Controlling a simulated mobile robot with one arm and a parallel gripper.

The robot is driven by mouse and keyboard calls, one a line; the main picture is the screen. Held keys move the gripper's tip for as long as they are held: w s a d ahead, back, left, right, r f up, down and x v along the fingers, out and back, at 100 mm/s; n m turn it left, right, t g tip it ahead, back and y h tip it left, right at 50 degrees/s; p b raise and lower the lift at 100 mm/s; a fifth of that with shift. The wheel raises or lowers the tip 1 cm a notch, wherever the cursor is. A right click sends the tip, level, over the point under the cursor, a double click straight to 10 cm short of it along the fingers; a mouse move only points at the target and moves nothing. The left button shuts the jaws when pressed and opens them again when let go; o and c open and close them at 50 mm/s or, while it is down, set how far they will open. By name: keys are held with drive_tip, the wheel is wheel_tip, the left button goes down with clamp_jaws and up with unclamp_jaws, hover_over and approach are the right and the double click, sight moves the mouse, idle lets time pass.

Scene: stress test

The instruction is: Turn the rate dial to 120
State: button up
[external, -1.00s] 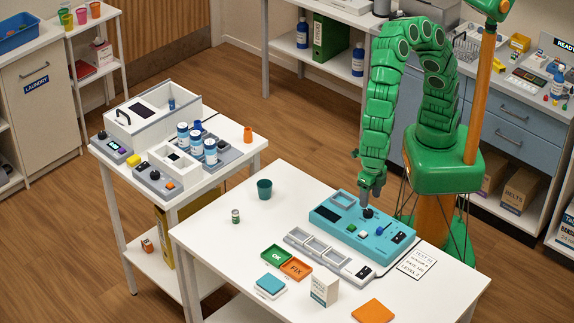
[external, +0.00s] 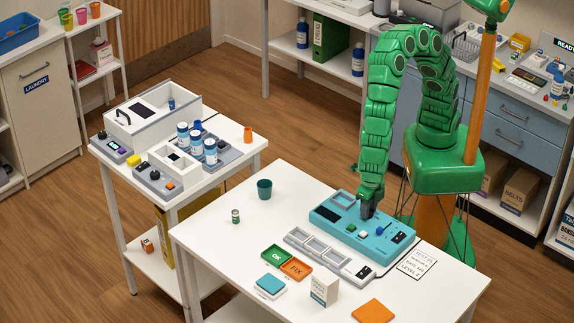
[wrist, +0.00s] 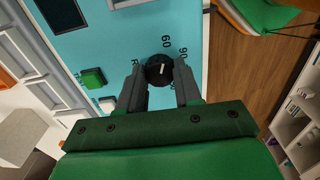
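The teal device (external: 322,217) lies on the white table, with a dark screen, buttons and printed numbers. In the wrist view its black rate dial (wrist: 159,72) carries a short white pointer line, and "60" and "90" are readable around it. Other marks are partly hidden. The pointer does not clearly meet a number. My gripper (external: 367,214) is down at the device, with the dial hidden by it in the external view. In the wrist view my gripper (wrist: 159,78) is open with one finger on each side of the dial. Slight gaps seem to show; contact is unclear.
A green button (wrist: 92,78) and a white button (wrist: 107,103) sit beside the dial. A grey tray strip (external: 330,257), a printed card (external: 417,263) and a small white box (external: 324,289) are nearby.

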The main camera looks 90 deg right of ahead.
drive_tip(key=c, duration=0.4)
drive_tip(key=shift+m, duration=0.3)
drive_tip(key=m, duration=0.3)
drive_tip(key=shift+m, duration=0.3)
drive_tip(key=m, duration=0.3)
drive_tip(key=shift+m, duration=0.4)
drive_tip(key=m, duration=0.5)
drive_tip(key=shift+m, duration=2.4)
